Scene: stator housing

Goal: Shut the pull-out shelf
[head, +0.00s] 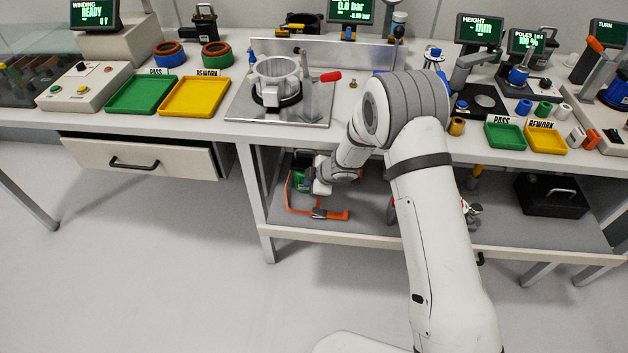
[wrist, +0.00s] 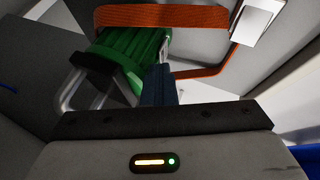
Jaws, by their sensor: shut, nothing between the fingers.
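The pull-out shelf (head: 375,218) is a grey board with a pale front edge, low under the bench at centre right. A dark piece, possibly its handle (head: 480,258), shows at the front edge beside my arm, which hides much of the middle. How far the shelf stands out is hard to tell. My gripper (head: 314,188) is low over the shelf's left part, close to a green ribbed motor-like part (head: 301,180) and an orange frame (head: 332,214). In the wrist view my gripper (wrist: 158,84) has its dark fingers together and empty, in front of the green part (wrist: 130,48).
A black toolbox (head: 552,195) stands on the shelf's right side. A bench leg (head: 250,195) stands left of the shelf. The bench top above carries trays and fixtures. The floor in front is clear.

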